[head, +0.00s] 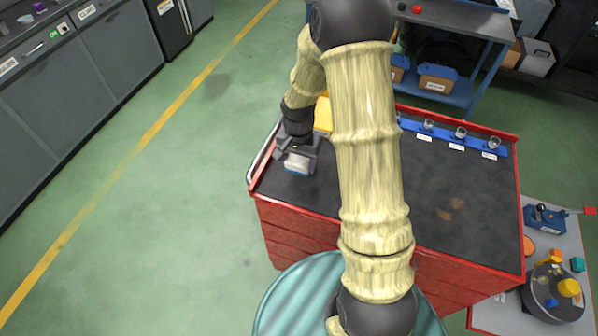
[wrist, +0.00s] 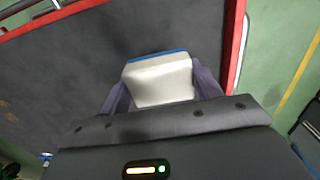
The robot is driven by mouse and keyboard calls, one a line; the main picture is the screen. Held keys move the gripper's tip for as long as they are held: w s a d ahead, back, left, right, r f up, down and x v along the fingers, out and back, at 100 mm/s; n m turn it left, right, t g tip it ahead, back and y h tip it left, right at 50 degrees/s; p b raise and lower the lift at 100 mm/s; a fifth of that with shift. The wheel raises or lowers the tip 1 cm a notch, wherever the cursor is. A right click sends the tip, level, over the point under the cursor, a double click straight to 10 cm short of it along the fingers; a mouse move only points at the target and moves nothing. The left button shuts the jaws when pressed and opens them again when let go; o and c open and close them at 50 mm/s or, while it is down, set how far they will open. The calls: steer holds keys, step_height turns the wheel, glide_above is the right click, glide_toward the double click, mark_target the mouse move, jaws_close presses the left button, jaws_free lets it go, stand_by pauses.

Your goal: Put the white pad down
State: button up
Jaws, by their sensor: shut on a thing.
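The white pad (wrist: 160,82) has a blue edge on its far side. It sits between the two fingers of my gripper (wrist: 163,92) in the wrist view, and the fingers are shut on it. In the head view the pad (head: 297,163) shows at the left end of the red cart's dark top (head: 440,195), under my gripper (head: 298,155). I cannot tell whether the pad touches the top or is held just above it.
A yellow thing (head: 323,115) is close behind my gripper, partly hidden by my arm. A blue rack (head: 450,135) with small clear cups runs along the cart's back edge. The cart has a raised red rim. The middle and right of its top are mostly clear.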

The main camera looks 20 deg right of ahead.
mark_target(299, 179)
steer(key=shift+f, duration=0.75)
steer(key=shift+f+p, duration=0.45)
steer(key=shift+f, duration=1.65)
